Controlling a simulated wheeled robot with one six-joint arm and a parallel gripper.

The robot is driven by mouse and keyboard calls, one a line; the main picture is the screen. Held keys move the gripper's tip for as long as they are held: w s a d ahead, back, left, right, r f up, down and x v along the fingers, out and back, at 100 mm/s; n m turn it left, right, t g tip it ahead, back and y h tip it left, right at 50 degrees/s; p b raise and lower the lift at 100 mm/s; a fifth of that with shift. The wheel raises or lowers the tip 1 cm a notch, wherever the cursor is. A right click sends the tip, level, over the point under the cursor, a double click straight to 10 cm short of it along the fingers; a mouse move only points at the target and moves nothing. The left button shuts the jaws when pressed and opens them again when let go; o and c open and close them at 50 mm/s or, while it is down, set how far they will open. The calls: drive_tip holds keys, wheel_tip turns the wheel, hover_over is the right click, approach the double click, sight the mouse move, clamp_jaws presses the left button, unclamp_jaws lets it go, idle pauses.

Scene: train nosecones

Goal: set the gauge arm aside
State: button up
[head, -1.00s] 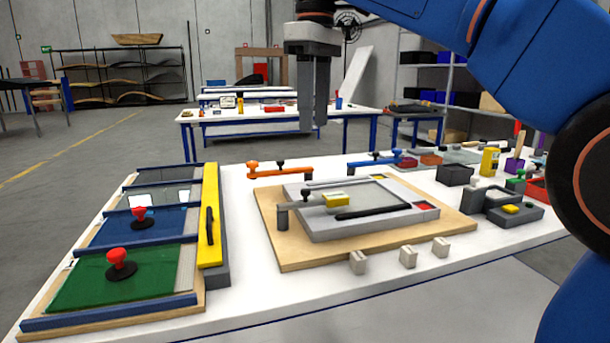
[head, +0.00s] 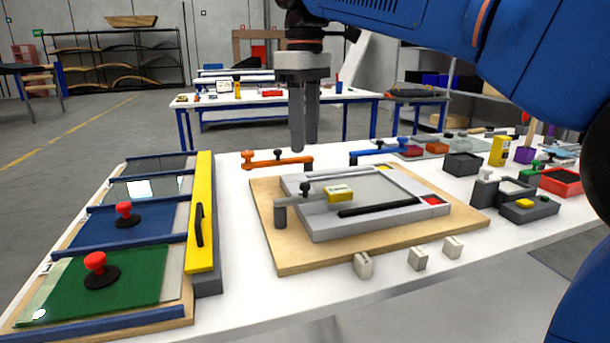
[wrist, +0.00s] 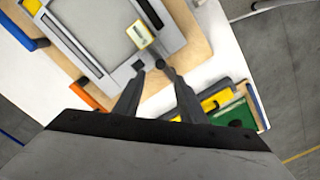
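The gauge arm (head: 315,195) appears to be the grey swing arm with a yellow block at its end and a small black knob on top. It stands on a post at the left of a grey frame (head: 330,231), its yellow end over the frame. In the wrist view its yellow block (wrist: 140,35) shows just beyond the fingertips. My gripper (head: 305,146) points down above the board, clear of the arm. In the wrist view the fingers (wrist: 149,68) are apart with nothing held between them.
An orange arm (head: 275,160) and a blue arm (head: 378,153) stand behind the frame. A yellow bar (head: 203,210) and rack with red-knobbed panels fill the left. Small beige blocks (head: 418,258) lie in front. Bins and fixtures crowd the right. A white strip is clear beside the yellow bar.

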sight(305, 184)
wheel_tip(305, 184, down, 9)
drive_tip(key=shift+f, duration=0.1)
idle(0.3)
clamp_jaws()
